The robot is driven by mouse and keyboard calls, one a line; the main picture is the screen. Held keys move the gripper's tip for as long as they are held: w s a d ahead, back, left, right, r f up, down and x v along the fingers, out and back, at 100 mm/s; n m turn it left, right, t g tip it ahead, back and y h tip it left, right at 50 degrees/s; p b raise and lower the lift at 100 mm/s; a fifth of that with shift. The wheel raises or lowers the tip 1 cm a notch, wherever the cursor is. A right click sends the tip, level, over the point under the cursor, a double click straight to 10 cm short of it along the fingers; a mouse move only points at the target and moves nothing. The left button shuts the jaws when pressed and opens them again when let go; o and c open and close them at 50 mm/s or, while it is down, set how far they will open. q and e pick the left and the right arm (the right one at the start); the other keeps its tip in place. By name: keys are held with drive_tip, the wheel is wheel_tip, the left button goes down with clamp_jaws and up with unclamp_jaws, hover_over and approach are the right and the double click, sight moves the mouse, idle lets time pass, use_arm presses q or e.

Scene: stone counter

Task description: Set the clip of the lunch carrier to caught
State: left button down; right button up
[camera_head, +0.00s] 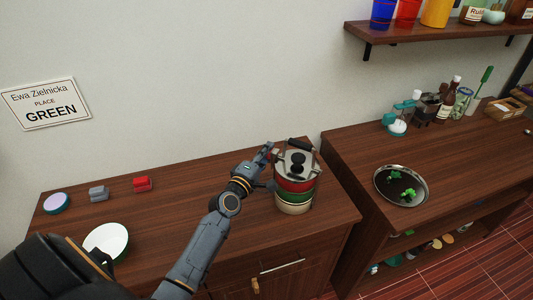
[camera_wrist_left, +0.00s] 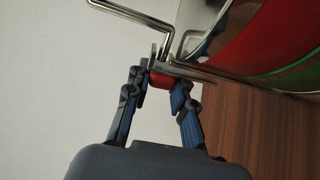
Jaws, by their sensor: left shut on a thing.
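The lunch carrier (camera_head: 294,186) is a stack of round tiers in red, green and cream. It stands upright on the brown wooden counter and has a metal lid with a black knob and a black handle. My left gripper (camera_head: 268,156) is at the carrier's upper left side. In the left wrist view, the left gripper (camera_wrist_left: 161,84) has its fingers on either side of the red tip of the metal clip (camera_wrist_left: 160,79) and is shut on it. A bent wire loop (camera_wrist_left: 132,14) shows above. Whether the clip is caught is unclear. My right gripper is out of view.
A red block (camera_head: 143,184), a grey block (camera_head: 98,193) and a round lilac-topped item (camera_head: 56,203) lie at the counter's left. A white round dish (camera_head: 106,242) is nearer. A metal tray (camera_head: 402,178) lies on the right counter, across a gap.

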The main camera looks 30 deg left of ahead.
use_arm(q)
drive_tip(key=c, duration=1.1)
unclamp_jaws()
drive_tip(key=shift+d, duration=0.1)
drive_tip(key=s, duration=1.2)
drive_tip(key=shift+d, duration=0.3)
